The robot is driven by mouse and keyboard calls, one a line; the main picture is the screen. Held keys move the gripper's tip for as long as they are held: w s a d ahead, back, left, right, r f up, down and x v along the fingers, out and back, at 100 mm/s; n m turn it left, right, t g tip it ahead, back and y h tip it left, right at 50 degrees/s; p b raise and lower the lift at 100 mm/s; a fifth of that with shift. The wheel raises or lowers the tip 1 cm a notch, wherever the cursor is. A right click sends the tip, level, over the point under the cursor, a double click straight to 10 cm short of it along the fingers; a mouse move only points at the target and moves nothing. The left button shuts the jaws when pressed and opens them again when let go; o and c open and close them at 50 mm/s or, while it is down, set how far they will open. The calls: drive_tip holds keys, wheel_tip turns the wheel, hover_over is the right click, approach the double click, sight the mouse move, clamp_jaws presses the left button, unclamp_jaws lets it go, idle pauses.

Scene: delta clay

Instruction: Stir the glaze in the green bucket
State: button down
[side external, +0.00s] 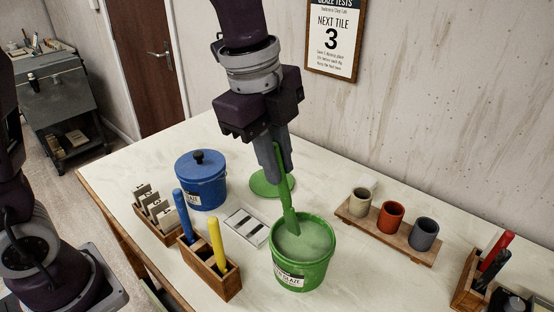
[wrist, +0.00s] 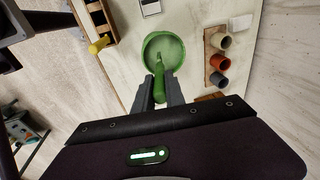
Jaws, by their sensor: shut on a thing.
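The green bucket (side external: 302,268) stands open on the table with pale green glaze (side external: 305,242) inside and a white label on its front. My gripper (side external: 278,160) is above it, shut on a green stirrer (side external: 287,197). The stirrer slants down into the bucket, and its lower end is in or at the glaze, so its tip is hidden. The green lid (side external: 268,184) lies on the table behind the bucket. In the wrist view the bucket (wrist: 146,50) is ahead of the fingertips (wrist: 159,84), with the green stirrer (wrist: 159,66) between them.
A lidded blue bucket (side external: 203,183) stands at left. A wooden holder (side external: 218,272) with blue and yellow handles is left of the green bucket. A rack with three cups (side external: 390,217) is at right, near a holder with a red handle (side external: 495,250). A wall sign reads "NEXT TILE 3" (side external: 332,38).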

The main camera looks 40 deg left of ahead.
sight(276, 143)
drive_tip(key=shift+r, duration=0.1)
drive_tip(key=shift+r, duration=1.95)
